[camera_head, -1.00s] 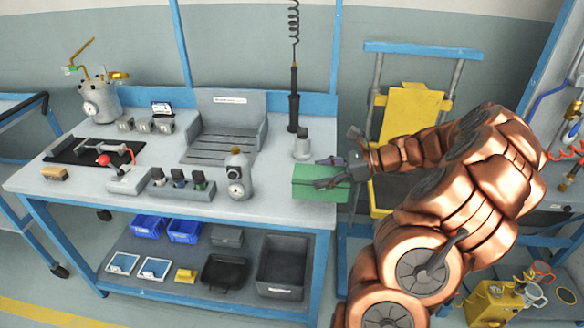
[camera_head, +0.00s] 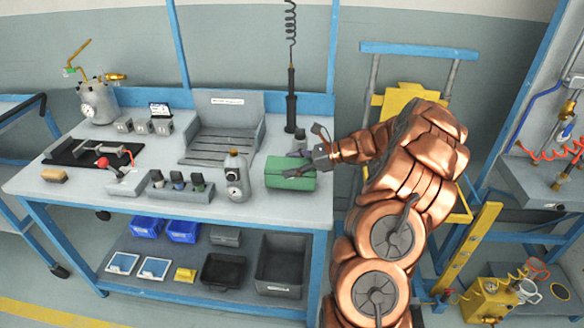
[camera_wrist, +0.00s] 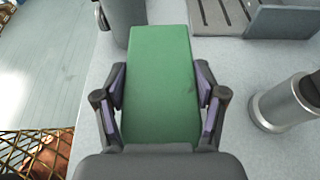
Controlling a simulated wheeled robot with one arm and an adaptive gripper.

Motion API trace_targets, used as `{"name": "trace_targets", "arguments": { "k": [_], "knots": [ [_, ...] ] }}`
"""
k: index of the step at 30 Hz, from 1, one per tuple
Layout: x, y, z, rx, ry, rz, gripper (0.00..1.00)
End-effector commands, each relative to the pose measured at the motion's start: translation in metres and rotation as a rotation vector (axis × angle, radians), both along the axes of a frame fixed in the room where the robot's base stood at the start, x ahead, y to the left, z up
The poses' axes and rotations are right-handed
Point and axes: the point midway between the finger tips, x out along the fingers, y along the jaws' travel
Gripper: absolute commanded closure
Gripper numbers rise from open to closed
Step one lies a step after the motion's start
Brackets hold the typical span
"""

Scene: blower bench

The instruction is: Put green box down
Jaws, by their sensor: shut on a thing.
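The green box (camera_head: 291,173) is at the right front part of the bench top, just right of the grey bottle with a gauge (camera_head: 237,177). My gripper (camera_head: 297,163) reaches in from the right and is shut on it. In the wrist view the green box (camera_wrist: 161,85) lies lengthwise between the two fingers of my gripper (camera_wrist: 161,92), one on each long side. Whether the box's underside touches the bench top (camera_head: 100,193) or hangs slightly above it, I cannot tell.
A grey cylinder (camera_wrist: 287,103) stands close to the right of the box in the wrist view. The grey slotted fixture (camera_head: 222,137) is behind. A black rod (camera_head: 291,97) hangs at the back right. Switch blocks (camera_head: 180,184) stand further left. Some bench surface is bare around the box.

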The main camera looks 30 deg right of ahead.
Motion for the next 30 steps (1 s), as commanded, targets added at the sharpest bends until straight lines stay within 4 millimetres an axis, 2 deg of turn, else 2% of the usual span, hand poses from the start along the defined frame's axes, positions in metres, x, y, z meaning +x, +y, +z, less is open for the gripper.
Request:
{"name": "trace_targets", "arguments": {
  "k": [5, 16, 17, 24, 30],
  "knots": [
    [0.0, 0.0, -0.014, 0.0, -0.001, -0.002, 0.99],
    [0.0, 0.0, -0.017, 0.0, -0.002, -0.001, 0.99],
    [0.0, 0.0, -0.017, -0.001, -0.001, -0.001, 0.28],
    [0.0, 0.0, -0.017, -0.001, -0.001, 0.0, 0.05],
    [0.0, 0.0, -0.017, -0.001, -0.001, 0.0, 0.05]
  ]
}}
